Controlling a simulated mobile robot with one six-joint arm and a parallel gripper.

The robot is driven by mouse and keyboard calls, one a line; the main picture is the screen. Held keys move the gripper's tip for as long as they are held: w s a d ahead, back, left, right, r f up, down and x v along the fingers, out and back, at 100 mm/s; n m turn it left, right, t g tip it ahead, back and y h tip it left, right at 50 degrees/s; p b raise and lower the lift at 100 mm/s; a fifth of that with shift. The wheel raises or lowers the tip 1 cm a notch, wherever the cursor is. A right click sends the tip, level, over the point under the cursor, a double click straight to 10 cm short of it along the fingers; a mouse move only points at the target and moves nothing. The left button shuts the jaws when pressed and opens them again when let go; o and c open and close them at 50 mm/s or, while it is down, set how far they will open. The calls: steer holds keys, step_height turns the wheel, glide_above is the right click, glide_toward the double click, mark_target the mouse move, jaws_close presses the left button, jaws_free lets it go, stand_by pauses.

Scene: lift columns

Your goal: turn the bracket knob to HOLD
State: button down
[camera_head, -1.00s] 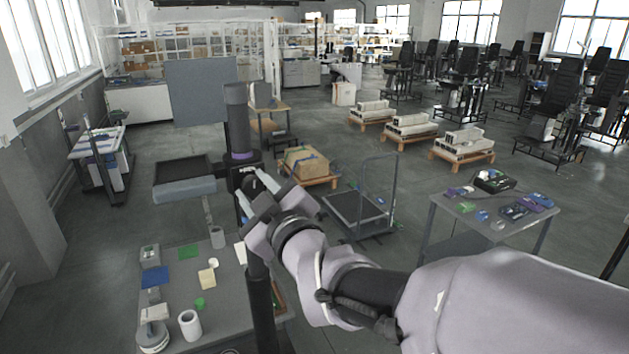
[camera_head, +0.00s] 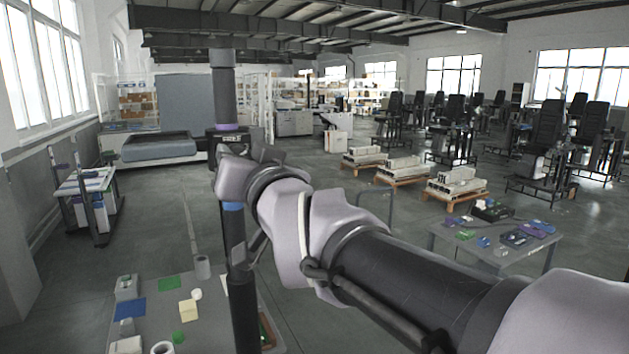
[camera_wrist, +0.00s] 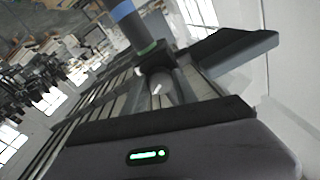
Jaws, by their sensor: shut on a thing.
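The bracket (camera_head: 229,136) sits on a dark upright column (camera_head: 223,88), just below a purple ring. In the wrist view, the grey round knob (camera_wrist: 154,72) is in the middle with a short white mark on it. My gripper (camera_wrist: 160,92) is shut on the knob, one finger on each side. In the head view my wrist hides the knob and most of my gripper. The white mark's setting and the word HOLD cannot be read. A blue band (camera_wrist: 122,10) and a green ring (camera_wrist: 148,48) show on the column in the wrist view.
A grey platform (camera_head: 158,146) stands left of the bracket. Below is a bench (camera_head: 215,318) with small items and cups. A second table (camera_head: 500,258) with tools stands at right. Pallets (camera_head: 455,195) lie behind it on open floor.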

steer(key=shift+m+b, duration=2)
steer(key=shift+m, duration=0.8)
steer(key=shift+r+m+t+h, duration=0.15)
steer(key=shift+m+t+h, duration=0.15)
steer(key=shift+m+h, duration=0.1)
steer(key=c, duration=1)
jaws_free()
steer(key=p+v, duration=0.3)
steer(key=v, duration=1.4)
steer(key=shift+s+d, duration=0.15)
steer(key=shift+s, duration=0.05)
